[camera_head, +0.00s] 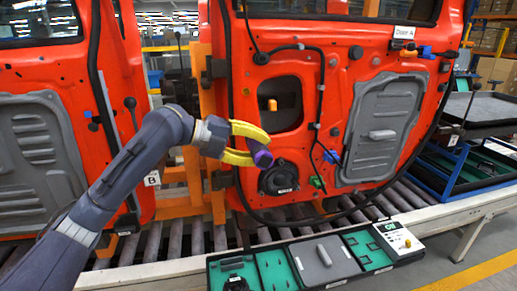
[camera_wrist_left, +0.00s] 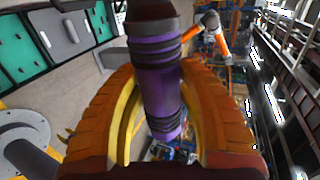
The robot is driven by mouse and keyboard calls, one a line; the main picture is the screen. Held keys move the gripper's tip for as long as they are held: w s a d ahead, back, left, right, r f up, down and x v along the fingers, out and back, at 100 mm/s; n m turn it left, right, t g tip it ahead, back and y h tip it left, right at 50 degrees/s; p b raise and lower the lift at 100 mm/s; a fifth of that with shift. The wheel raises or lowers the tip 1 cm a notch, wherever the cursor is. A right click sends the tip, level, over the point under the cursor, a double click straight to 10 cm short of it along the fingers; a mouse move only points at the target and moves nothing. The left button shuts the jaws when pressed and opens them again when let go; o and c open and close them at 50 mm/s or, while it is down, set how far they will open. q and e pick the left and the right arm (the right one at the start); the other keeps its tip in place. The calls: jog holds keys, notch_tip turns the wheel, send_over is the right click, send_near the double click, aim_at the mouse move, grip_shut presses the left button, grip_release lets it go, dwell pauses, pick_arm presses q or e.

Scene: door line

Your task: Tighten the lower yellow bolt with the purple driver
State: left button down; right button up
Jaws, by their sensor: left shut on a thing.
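My left gripper (camera_head: 258,148) has its yellow fingers shut on the purple driver (camera_head: 263,158), in front of the orange door labelled "Door A" (camera_head: 310,30). In the left wrist view the driver (camera_wrist_left: 160,75) sits between the two orange-yellow fingers (camera_wrist_left: 160,110), its dark end toward the top of the picture. In the head view the driver is close to the round black speaker (camera_head: 279,180); I cannot tell if it touches the door. I cannot make out the lower yellow bolt. My right gripper does not show.
A tool tray (camera_head: 330,284) with green and grey compartments lies along the front. The roller conveyor (camera_head: 198,238) runs beneath the doors. A second orange door (camera_head: 60,75) is at left. A blue-framed rack (camera_head: 470,185) stands at right. A grey panel (camera_head: 380,125) covers part of the door.

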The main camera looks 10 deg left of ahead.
aim_at(254, 156)
pick_arm(q)
jog(key=shift+w+a+r, duration=0.1)
jog(key=shift+w+a, duration=0.3)
jog(key=shift+w, duration=0.3)
dwell(1.7)
jog(key=shift+s+d, duration=0.55)
jog(key=shift+s, duration=0.5)
jog(key=shift+s+d, duration=0.55)
jog(key=shift+s, duration=0.5)
jog(key=shift+s+d, duration=0.55)
jog(key=shift+s, duration=0.5)
